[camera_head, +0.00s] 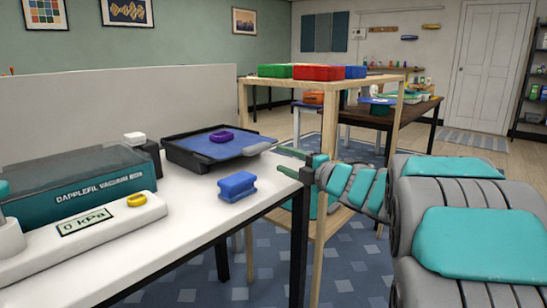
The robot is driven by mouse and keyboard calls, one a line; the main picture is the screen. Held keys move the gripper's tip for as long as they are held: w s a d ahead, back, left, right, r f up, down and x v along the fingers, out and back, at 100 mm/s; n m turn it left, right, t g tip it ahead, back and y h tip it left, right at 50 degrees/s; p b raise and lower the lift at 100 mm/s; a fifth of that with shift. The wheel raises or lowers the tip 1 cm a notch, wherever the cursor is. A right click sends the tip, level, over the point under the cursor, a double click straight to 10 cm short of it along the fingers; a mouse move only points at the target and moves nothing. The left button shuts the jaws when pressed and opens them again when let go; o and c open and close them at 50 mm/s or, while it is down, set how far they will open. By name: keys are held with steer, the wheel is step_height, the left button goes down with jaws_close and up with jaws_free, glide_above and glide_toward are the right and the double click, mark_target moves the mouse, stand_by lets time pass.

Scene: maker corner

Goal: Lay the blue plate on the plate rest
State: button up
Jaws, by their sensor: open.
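A flat blue plate (205,148) lies in a black tray-like frame (178,160) at the far end of the white table, with a purple ring (222,136) on top of it. A grey rounded piece (259,149) sits at its right edge. I cannot tell for sure which thing is the plate rest. My gripper (288,163) is open and empty, just right of the black frame near the table's right edge. Its fingers point left and are apart from the plate.
A blue block (237,186) stands on the white table (150,240) in front of the frame. A wooden rack (325,85) bearing coloured boxes stands behind my gripper.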

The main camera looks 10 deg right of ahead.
steer(key=shift+s+d, duration=0.3)
steer(key=shift+s, duration=0.3)
steer(key=s+d+f+m+h, duration=0.2)
steer(key=d+f+m+h, duration=0.2)
steer(key=d+m+h, duration=0.55)
steer(key=s+f+m+g+h, duration=0.3)
steer(key=s+f+m+g, duration=0.3)
steer(key=s+f+m, duration=0.25)
steer(key=s+a+f+m+g+y, duration=0.1)
steer(key=s+a+f+m+g, duration=0.15)
steer(key=s+f, duration=0.4)
steer(key=s+a+f+m+g, duration=0.1)
steer(key=s+a+f+g, duration=0.2)
steer(key=s, duration=0.6)
steer(key=s+a+f+m+g+y+p, duration=0.1)
steer(key=s+a+g, duration=0.2)
steer(key=s, duration=0.6)
steer(key=s+a+m+g+y+p, duration=0.1)
steer(key=s+a+g+y, duration=0.1)
steer(key=s+a, duration=0.4)
steer(key=shift+s+a+f+g, duration=0.35)
steer(key=shift+s+g, duration=0.2)
steer(key=shift+s, duration=1)
